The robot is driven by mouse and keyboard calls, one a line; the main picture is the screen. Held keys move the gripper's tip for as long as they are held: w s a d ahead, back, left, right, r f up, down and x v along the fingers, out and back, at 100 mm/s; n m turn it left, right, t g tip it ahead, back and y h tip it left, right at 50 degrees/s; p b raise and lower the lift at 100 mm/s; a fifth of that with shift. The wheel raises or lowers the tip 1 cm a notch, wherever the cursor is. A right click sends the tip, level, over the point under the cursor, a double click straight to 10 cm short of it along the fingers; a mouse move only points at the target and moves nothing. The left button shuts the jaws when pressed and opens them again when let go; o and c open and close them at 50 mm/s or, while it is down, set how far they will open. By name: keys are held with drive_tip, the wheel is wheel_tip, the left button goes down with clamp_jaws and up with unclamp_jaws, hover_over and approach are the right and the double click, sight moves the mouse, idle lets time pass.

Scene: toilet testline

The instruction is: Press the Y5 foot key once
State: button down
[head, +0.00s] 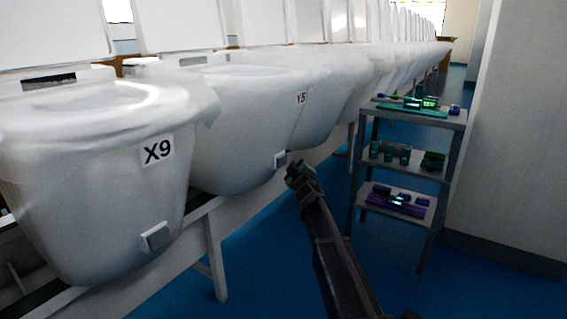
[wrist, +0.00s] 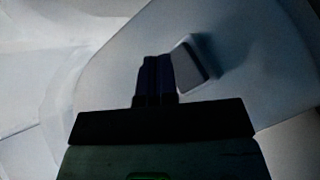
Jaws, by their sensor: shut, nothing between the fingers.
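The toilet labelled Y5 (head: 245,125) is the second in the row, with its label (head: 302,98) on the right of the bowl. Its foot key (head: 280,160) is a small grey-white square block low on the bowl; it also shows in the wrist view as a pale block (wrist: 193,62). My gripper (head: 292,168) is shut and empty, just right of the foot key in the head view. In the wrist view the closed fingertips (wrist: 156,62) are just left of the key and partly overlap its edge. I cannot tell whether they touch it.
The toilet labelled X9 (head: 95,170) stands nearest at left, with its own foot key (head: 156,237). A grey shelf rack (head: 365,185) with small parts stands right of my arm. Open blue floor (head: 270,260) lies between the row and the rack.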

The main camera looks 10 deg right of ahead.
drive_tip(key=s+d, duration=0.2)
drive_tip(key=d, duration=0.1)
drive_tip(key=shift+s, duration=0.3)
idle(0.4)
